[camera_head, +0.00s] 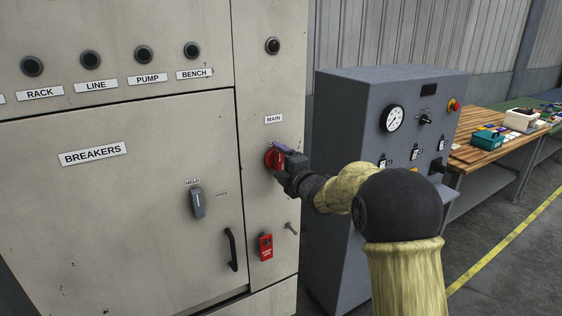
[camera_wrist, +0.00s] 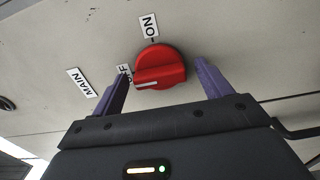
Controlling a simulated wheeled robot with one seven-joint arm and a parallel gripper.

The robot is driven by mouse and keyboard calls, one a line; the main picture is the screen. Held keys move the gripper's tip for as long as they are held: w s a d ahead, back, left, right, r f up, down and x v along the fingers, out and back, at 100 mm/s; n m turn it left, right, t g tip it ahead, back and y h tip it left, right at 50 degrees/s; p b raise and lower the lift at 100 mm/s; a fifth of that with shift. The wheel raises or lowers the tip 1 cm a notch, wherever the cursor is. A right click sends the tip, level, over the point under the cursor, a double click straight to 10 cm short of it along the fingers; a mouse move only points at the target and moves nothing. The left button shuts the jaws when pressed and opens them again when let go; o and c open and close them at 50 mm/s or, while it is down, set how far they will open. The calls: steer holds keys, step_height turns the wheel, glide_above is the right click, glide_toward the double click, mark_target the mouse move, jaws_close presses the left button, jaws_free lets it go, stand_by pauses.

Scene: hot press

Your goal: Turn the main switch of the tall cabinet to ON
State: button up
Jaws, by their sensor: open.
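The red main switch knob (camera_head: 269,158) is on the right panel of the tall cabinet (camera_head: 165,140), under the MAIN label (camera_head: 273,119). In the wrist view the knob (camera_wrist: 163,66) has a white line on its handle, at the end towards the partly covered OFF label (camera_wrist: 125,72). The ON label (camera_wrist: 149,26) is above the knob in that view. My gripper (camera_wrist: 161,73) is open, with one purple finger on each side of the knob. Gaps show between fingers and knob. In the head view my gripper (camera_head: 281,160) partly hides the knob.
Below the switch are a red tag (camera_head: 266,247) and a small peg (camera_head: 291,228). A grey console (camera_head: 345,130) stands close on the right, with a wooden bench (camera_head: 482,154) beyond.

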steer(key=c, duration=1)
steer(key=shift+o, duration=0.2)
steer(key=shift+f+m, duration=0.1)
steer(key=shift+m, duration=0.3)
steer(key=m+b, duration=0.1)
steer(key=m, duration=0.1)
steer(key=shift+m, duration=0.4)
steer(key=m+b, duration=0.1)
steer(key=m, duration=0.8)
steer(key=shift+m+p, duration=0.35)
steer(key=shift+m, duration=0.05)
steer(key=m+p, duration=0.1)
steer(key=m, duration=0.3)
steer(key=shift+m, duration=0.3)
